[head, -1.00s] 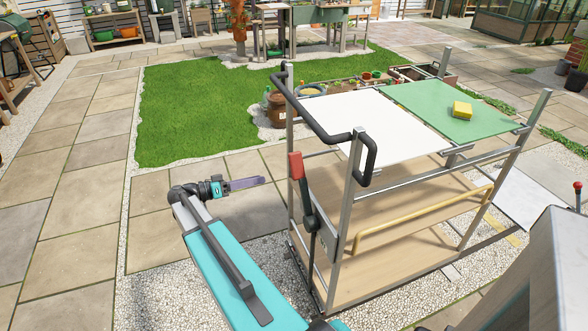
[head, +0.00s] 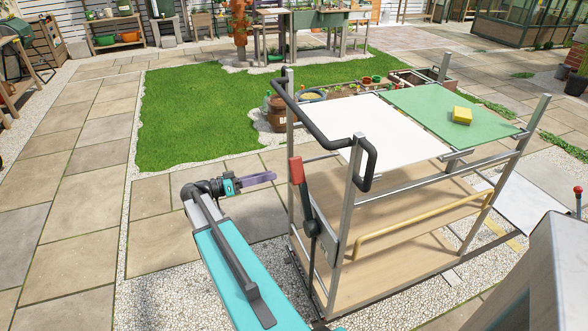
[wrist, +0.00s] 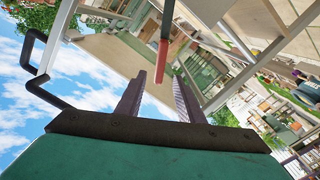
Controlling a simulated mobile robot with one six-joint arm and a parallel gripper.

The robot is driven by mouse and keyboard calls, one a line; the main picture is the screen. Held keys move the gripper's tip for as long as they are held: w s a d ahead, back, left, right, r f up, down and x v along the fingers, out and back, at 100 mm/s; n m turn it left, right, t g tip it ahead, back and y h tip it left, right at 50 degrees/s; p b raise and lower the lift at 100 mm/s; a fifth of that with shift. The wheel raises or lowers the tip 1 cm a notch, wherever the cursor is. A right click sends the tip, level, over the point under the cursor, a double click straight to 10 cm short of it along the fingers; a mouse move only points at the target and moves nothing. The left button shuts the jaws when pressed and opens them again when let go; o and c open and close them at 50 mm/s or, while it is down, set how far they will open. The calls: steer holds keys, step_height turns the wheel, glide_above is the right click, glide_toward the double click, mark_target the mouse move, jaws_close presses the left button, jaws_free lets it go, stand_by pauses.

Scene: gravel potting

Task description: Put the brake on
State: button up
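The brake lever has a red grip (head: 296,171) on a dark shaft, mounted at the near left corner post of a metal cart (head: 353,200). The lever stands nearly upright, its top leaning slightly left. My gripper (head: 272,177) is just left of the red grip in the head view, at about its height, with a small gap showing. In the wrist view my gripper's two fingers (wrist: 160,80) are spread with nothing between them. The red grip (wrist: 163,55) shows ahead of the fingertips, roughly in line with the gap between them.
Paving and grass (head: 205,110) lie open to the left.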

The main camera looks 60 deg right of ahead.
mark_target(294, 170)
steer(key=p+x, duration=0.2)
steer(key=x, duration=0.8)
steer(key=shift+s+d, duration=0.15)
steer(key=shift+s, duration=0.05)
jaws_close()
steer(key=shift+d, duration=0.15)
